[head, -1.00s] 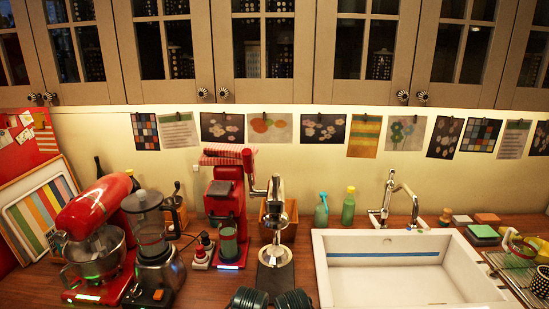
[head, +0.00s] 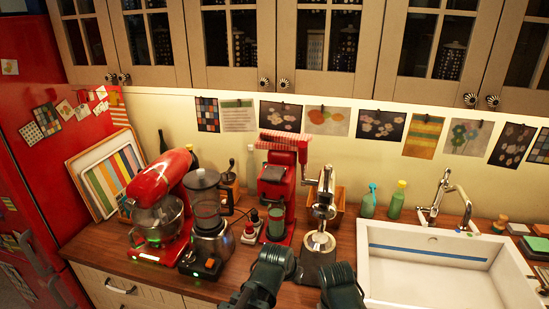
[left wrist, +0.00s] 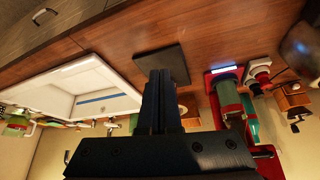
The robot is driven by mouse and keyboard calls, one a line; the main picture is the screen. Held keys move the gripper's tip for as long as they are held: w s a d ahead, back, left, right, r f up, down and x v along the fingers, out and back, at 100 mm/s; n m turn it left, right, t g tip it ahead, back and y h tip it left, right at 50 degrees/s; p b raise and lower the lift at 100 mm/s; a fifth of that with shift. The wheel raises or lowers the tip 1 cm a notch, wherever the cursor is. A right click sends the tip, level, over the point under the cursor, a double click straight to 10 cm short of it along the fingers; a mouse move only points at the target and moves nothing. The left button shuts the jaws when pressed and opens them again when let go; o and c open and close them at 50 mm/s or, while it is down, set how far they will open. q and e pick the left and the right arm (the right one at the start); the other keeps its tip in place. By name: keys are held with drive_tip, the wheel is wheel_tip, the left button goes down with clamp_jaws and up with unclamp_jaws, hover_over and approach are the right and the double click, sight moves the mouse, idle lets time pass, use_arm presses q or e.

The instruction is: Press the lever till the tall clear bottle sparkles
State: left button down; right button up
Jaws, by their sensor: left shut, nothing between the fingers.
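The red machine (head: 278,190) stands upright on the counter, with a red-and-white striped cloth (head: 290,138) over its top. A red lever-like part (head: 302,155) is at its top right. A greenish vessel (head: 275,220) stands in its front; I cannot tell if it is the bottle. A pale, tall clear bottle (head: 250,165) stands behind, left of the machine. My left gripper (left wrist: 165,75) is shut and empty in the left wrist view, pointing toward the black pad (left wrist: 160,55), with the red machine (left wrist: 215,110) to its right, apart.
A chrome press (head: 320,215) with a metal arm stands close right of the red machine. The blender (head: 210,215) and red mixer (head: 160,200) are left. The white sink (head: 375,285) is right. Two spray and soap bottles stand behind, near the tap.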

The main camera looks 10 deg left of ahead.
sight(270, 176)
use_arm(q)
drive_tip(key=w+a+r+n+t+p, duration=0.1)
drive_tip(key=w+a+r+t+p, duration=0.2)
drive_tip(key=r, duration=0.5)
drive_tip(key=w+a+r+n+t+p, duration=0.1)
drive_tip(key=w+a+r+t+p, duration=0.2)
drive_tip(key=r, duration=0.6)
drive_tip(key=w+a+r+n+t+y+p, duration=0.1)
drive_tip(key=w+a+r+t+p, duration=0.2)
drive_tip(key=w+a+r, duration=0.3)
wheel_tip(270, 176, up, 3)
drive_tip(key=shift+w+a+r+t+p, duration=0.1)
drive_tip(key=shift+w+a+t+p, duration=0.3)
drive_tip(key=shift+w+p, duration=0.35)
use_arm(e)
wheel_tip(270, 176, up, 12)
drive_tip(key=shift+r, duration=0.15)
use_arm(q)
drive_tip(key=shift+w, duration=0.15)
